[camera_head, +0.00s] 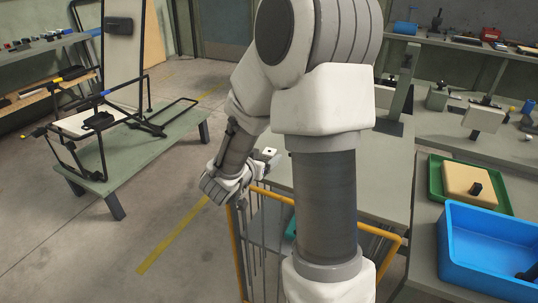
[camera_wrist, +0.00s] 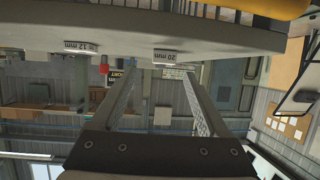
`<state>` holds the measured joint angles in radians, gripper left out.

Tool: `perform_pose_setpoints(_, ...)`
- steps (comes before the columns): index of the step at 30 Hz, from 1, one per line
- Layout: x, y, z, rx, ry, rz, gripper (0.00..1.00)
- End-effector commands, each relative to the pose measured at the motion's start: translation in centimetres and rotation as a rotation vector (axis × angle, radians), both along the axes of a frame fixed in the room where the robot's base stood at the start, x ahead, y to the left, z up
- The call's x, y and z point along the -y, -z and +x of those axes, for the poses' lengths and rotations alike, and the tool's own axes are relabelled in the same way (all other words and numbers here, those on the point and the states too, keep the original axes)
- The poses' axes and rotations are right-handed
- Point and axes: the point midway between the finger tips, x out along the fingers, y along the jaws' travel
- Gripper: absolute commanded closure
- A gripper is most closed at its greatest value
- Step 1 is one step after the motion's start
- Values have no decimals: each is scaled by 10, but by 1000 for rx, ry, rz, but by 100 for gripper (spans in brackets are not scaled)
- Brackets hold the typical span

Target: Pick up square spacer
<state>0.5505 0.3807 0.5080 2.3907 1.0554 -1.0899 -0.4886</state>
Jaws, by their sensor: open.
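I cannot make out a square spacer for certain in either view. In the wrist view my gripper (camera_wrist: 162,76) is open, its two fingers apart with nothing between them but the distant room. That view is upside down. A pale surface edge (camera_wrist: 215,46) crosses it just beyond the fingertips, carrying a "20 mm" label (camera_wrist: 165,56) and a "12 mm" label (camera_wrist: 81,46). In the head view my arm bends down to the wrist beside a yellow-framed cart; the fingers are not clear there.
The yellow cart rail (camera_head: 238,250) is close to my wrist. A blue bin (camera_head: 490,245) and a green tray (camera_head: 437,180) with a tan block (camera_head: 467,188) are at right. A folding lounger frame (camera_head: 100,120) stands on a low table (camera_head: 140,165) at left. Floor between is open.

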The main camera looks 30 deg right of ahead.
Motion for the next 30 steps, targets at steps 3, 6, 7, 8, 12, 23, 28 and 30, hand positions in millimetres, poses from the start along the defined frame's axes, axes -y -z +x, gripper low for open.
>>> perform_pose_setpoints(3, 10, 10, 10, -1, 4, 2, 22)
perform_pose_setpoints(6, 19, 16, 18, 0, 4, 1, 22)
perform_pose_setpoints(7, 22, 17, 21, 0, 5, 2, 22)
perform_pose_setpoints(8, 25, 18, 22, 0, 5, 2, 22)
perform_pose_setpoints(12, 32, 20, 28, 2, 1, 2, 22)
perform_pose_setpoints(23, 32, 20, 28, 2, 1, 1, 48)
perform_pose_setpoints(28, 32, 20, 28, 2, 1, 1, 78)
perform_pose_setpoints(30, 32, 20, 28, 2, 1, 1, 91)
